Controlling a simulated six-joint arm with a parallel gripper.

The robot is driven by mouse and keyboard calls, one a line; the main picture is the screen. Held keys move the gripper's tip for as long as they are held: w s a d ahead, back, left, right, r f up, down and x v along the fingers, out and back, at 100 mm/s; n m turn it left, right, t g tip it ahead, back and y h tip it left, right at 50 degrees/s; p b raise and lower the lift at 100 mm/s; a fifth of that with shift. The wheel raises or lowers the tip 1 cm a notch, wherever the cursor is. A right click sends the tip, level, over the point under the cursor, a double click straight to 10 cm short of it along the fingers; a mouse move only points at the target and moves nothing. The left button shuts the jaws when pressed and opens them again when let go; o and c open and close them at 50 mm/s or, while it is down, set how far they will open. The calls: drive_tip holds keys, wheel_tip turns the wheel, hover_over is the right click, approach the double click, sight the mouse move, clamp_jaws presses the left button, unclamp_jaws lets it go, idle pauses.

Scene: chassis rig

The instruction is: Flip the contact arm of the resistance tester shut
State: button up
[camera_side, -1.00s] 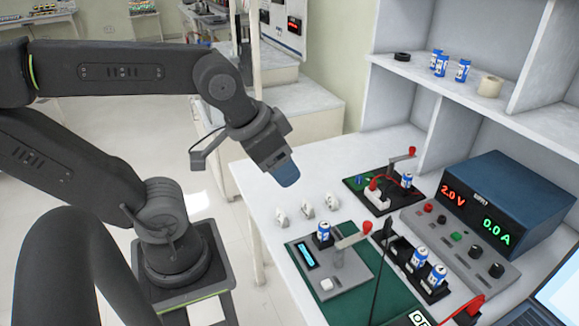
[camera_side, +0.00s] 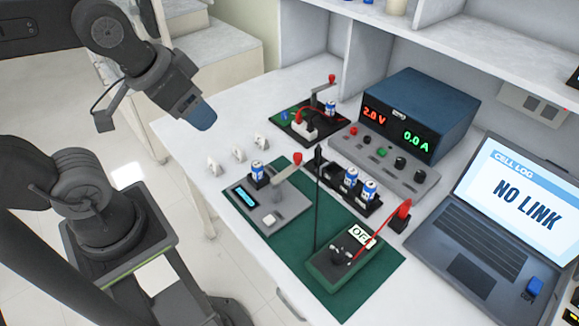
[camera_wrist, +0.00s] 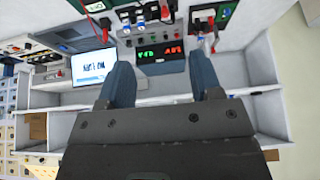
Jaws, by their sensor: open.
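The resistance tester (camera_side: 268,210) is a grey box with a lit cyan display on the green mat. Its contact arm (camera_side: 284,174) has a red knob and stands raised and tilted, apart from the blue-and-white cell (camera_side: 257,171) in the black holder at the tester's back. My gripper (camera_side: 203,120) hangs in the air to the left of and above the tester, with nothing between its fingers. In the wrist view my gripper (camera_wrist: 162,80) shows two blue fingers spread wide. The tester is not clearly seen there; red knobs show at the top edge.
A black rack (camera_side: 345,190) holds cells. A dark green meter (camera_side: 340,262) with a red lead lies in front. White clips (camera_side: 238,154) stand left, a laptop (camera_side: 480,215) right.

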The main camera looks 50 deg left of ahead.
drive_tip(key=shift+w+r, duration=0.15)
drive_tip(key=shift+w, duration=0.05)
drive_tip(key=c, duration=0.3)
drive_tip(key=w+m, duration=0.1)
drive_tip(key=w, duration=0.1)
drive_tip(key=w+r+m+g, duration=0.1)
drive_tip(key=w, duration=0.2)
drive_tip(key=w+d+r+m+g, duration=0.1)
drive_tip(key=w, duration=0.1)
drive_tip(key=shift+w+r, duration=0.1)
drive_tip(key=shift+w, duration=0.3)
drive_tip(key=c, duration=0.8)
drive_tip(key=w+d+f+m+g+y, duration=0.1)
drive_tip(key=w+d+m+g, duration=0.1)
drive_tip(key=w, duration=0.6)
drive_tip(key=shift+f+m, duration=0.35)
drive_tip(key=shift+m, duration=0.15)
drive_tip(key=w+d+f+m+g+y, duration=0.1)
drive_tip(key=w+d+f+m+g, duration=0.1)
drive_tip(key=w+f, duration=0.4)
drive_tip(key=w+d+f+m+g+y, duration=0.1)
drive_tip(key=w+d+f+m, duration=0.2)
drive_tip(key=w+f, duration=0.3)
drive_tip(key=shift+d+f+m+g+y, duration=0.35)
drive_tip(key=shift+d+f, duration=0.25)
drive_tip(key=shift+f, duration=0.35)
drive_tip(key=shift+w, duration=0.1)
